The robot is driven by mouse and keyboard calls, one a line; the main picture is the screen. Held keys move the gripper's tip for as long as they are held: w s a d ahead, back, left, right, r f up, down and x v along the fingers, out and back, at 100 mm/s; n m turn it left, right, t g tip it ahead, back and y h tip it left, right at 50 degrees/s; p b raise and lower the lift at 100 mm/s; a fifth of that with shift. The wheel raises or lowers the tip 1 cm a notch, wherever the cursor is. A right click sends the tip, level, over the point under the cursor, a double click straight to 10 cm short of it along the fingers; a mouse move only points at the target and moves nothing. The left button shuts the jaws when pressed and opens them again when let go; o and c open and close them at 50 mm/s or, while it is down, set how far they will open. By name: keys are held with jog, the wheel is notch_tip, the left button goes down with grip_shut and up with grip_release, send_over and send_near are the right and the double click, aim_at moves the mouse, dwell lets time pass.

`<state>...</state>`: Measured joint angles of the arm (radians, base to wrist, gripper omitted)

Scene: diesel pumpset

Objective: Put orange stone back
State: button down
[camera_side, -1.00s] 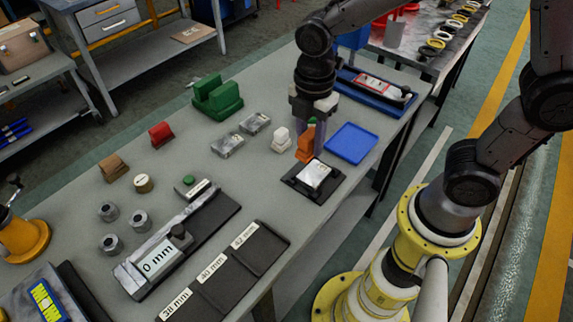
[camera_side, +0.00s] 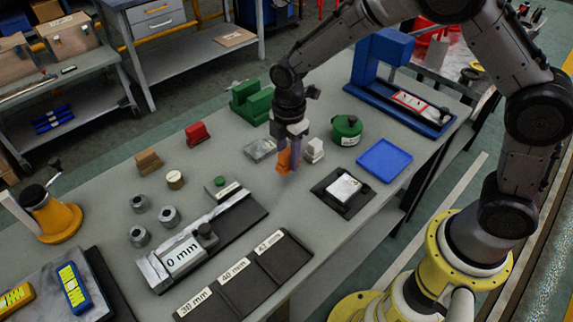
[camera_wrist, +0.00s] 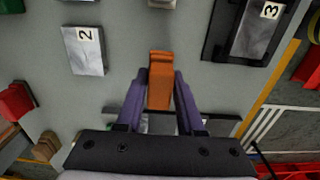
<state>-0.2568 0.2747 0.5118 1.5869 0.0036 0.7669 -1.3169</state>
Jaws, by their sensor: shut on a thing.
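The orange stone (camera_side: 284,159) is held between the two purple fingers of my gripper (camera_side: 291,168), which is shut on it. In the wrist view the orange stone (camera_wrist: 160,82) sticks out forward between the fingertips (camera_wrist: 160,84). It is at or just above the grey bench top; I cannot tell whether it touches. A small white block (camera_side: 314,151) stands just right of my gripper. A grey block (camera_side: 260,149) lies just left of it. The fingers hide part of the stone in the side view.
A red stone (camera_side: 197,133), a brown stone (camera_side: 148,162) and a green block (camera_side: 251,104) stand to the left and behind. A green round container (camera_side: 346,129), a blue tray (camera_side: 384,160) and a black holder (camera_side: 328,199) with a grey block are to the right.

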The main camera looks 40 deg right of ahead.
aim_at(286, 167)
jog(key=shift+w+f, duration=0.2)
jog(key=shift+f, duration=0.05)
jog(key=shift+w+a+f, duration=0.1)
jog(key=shift+f, duration=1.5)
jog(key=c, duration=0.5)
grip_release()
jog(key=shift+f, duration=0.15)
notch_tip(286, 167, up, 13)
jog(key=shift+f, duration=0.2)
